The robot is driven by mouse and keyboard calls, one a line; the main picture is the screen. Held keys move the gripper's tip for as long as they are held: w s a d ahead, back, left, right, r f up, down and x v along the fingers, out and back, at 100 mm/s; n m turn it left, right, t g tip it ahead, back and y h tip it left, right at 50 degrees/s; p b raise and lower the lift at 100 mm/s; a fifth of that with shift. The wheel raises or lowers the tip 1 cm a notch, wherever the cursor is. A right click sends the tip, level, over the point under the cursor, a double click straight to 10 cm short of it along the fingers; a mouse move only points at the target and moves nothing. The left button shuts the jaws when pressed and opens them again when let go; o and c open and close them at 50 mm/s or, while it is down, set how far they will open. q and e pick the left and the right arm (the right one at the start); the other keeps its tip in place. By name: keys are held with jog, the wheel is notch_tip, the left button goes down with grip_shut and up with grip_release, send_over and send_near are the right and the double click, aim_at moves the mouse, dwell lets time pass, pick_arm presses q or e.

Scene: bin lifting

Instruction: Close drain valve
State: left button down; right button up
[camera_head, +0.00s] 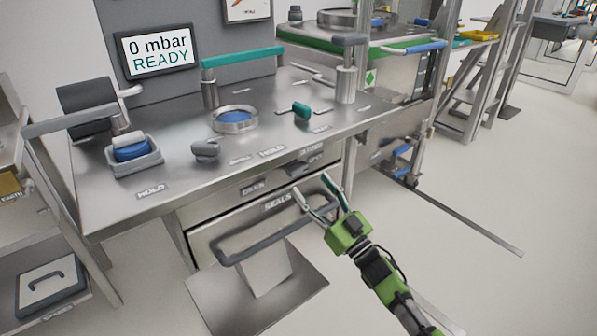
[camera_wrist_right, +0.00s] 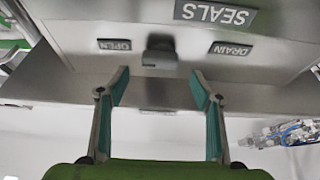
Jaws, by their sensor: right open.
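The drain valve shows in the right wrist view as a dark knob (camera_wrist_right: 160,50) on the metal front panel, between an OPEN label (camera_wrist_right: 115,45) and a DRAIN label (camera_wrist_right: 231,50). The DRAIN label also shows in the head view (camera_head: 253,187), below the worktop's front edge. My right gripper (camera_head: 313,185) is open and empty in front of this panel, near the SEALS drawer. In the wrist view its two fingers (camera_wrist_right: 160,82) stand apart, on either side of the line to the knob, with no contact visible. My left gripper is not in view.
The SEALS drawer's grey bar handle (camera_head: 268,244) sticks out below and left of my right gripper. The worktop (camera_head: 190,185) carries a round blue port (camera_head: 234,119) and a green-handled valve (camera_head: 302,111). A display (camera_head: 158,50) reads 0 mbar READY.

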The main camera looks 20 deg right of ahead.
aim_at(301, 172)
pick_arm(q)
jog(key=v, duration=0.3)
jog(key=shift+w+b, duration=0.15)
jog(key=shift+b, duration=0.2)
pick_arm(e)
jog(key=x, duration=0.7)
jog(key=shift+w+f, duration=0.1)
jog(key=c, duration=1.1)
